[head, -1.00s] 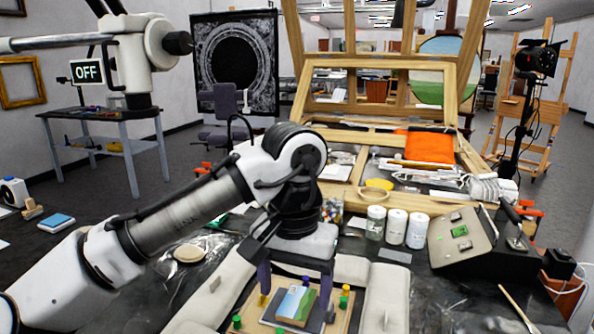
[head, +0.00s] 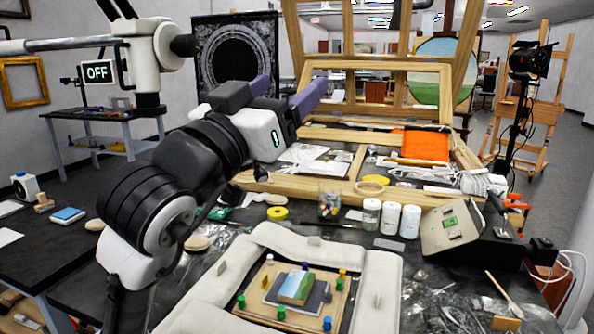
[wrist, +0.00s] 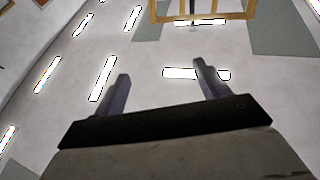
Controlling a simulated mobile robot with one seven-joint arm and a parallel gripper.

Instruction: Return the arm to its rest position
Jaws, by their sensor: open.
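My gripper (head: 290,95) is raised above the bench at the centre left of the head view, with its purple fingers pointing up and to the right. The fingers are apart and hold nothing. In the wrist view my gripper (wrist: 162,80) shows two separate fingers against the ceiling and its lights. The gilt fragment (head: 294,285) appears as a small painted piece on a dark pad on a wooden board (head: 262,317), with coloured pegs around it. My gripper is well above and apart from it.
White padded cushions (head: 372,262) surround the board. White jars (head: 410,221) and a grey instrument box (head: 450,228) stand to the right. A wooden frame (head: 378,95) rises behind the bench. A microscope-like device (head: 150,60) with an OFF sign (head: 97,72) stands at upper left, near my arm.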

